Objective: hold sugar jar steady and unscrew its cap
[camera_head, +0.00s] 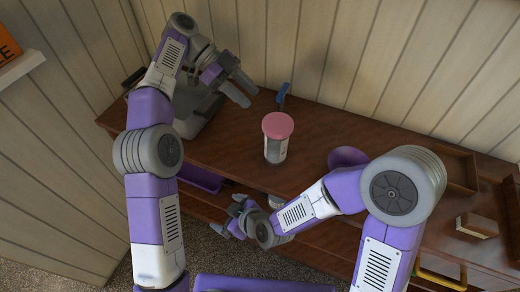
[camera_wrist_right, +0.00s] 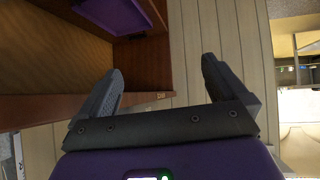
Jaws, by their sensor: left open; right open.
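The sugar jar (camera_head: 274,153) stands upright on the brown wooden counter, a clear body with a pale label. Its wide pink cap (camera_head: 278,125) sits on top. My left gripper (camera_head: 250,98) is open and empty above the counter, up and left of the jar and apart from it. My right gripper (camera_head: 226,213) is open and empty, low at the counter's front edge, down and left of the jar. In the right wrist view the right gripper's two fingers (camera_wrist_right: 162,68) are spread with nothing between them; the jar is not seen there.
A grey appliance (camera_head: 200,118) stands behind my left arm. A wooden block (camera_head: 477,226) lies farther right.

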